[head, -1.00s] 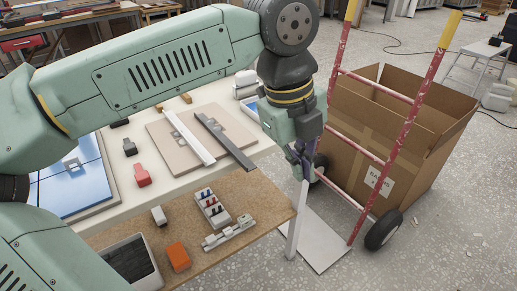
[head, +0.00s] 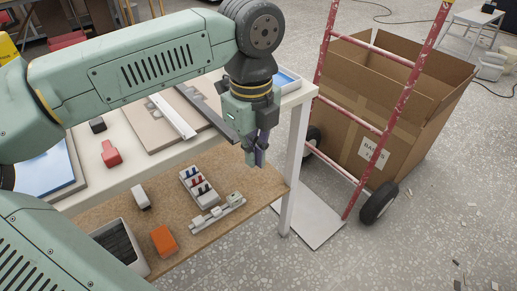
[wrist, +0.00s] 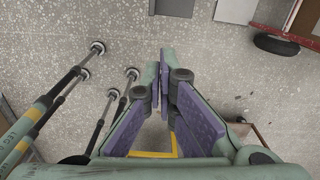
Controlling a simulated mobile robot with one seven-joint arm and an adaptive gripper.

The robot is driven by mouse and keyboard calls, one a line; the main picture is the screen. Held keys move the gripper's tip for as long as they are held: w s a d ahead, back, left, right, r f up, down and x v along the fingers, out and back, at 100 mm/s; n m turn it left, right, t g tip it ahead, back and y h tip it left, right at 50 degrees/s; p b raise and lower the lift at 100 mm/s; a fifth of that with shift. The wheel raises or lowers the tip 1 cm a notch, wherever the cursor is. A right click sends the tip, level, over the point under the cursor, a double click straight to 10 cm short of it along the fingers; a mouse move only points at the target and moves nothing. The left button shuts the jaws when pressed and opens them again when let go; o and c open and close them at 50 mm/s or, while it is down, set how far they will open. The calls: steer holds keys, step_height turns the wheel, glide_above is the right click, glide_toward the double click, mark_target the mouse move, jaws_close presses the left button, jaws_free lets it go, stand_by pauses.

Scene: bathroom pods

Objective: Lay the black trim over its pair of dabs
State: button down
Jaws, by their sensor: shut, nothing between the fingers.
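The black trim (head: 206,112) is a dark strip lying on the beige board (head: 140,131) on the white table, next to a white trim (head: 172,116). Its right end lies close behind my gripper (head: 256,160) in the head view. I cannot make out the dabs; a small grey patch shows on the board beside the white trim. My gripper points down, shut and empty, at the table's front edge. In the wrist view the fingers (wrist: 165,88) are together over the speckled floor, with no trim between them.
A lower brown shelf (head: 266,190) holds an orange block (head: 164,240), a grey bin (head: 112,232) and a peg rack (head: 198,186). A red hand truck (head: 349,117) and cardboard box (head: 372,150) stand at right. A white table leg (head: 294,170) is near my gripper.

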mark_target(233, 141)
steer(key=shift+w+a+r, duration=0.15)
steer(key=shift+w+a, duration=0.6)
steer(key=shift+w, duration=0.1)
steer(key=w+a, duration=0.2)
steer(key=shift+w+a+b, duration=0.2)
steer(key=shift+w+b, duration=0.1)
steer(key=shift+w, duration=0.1)
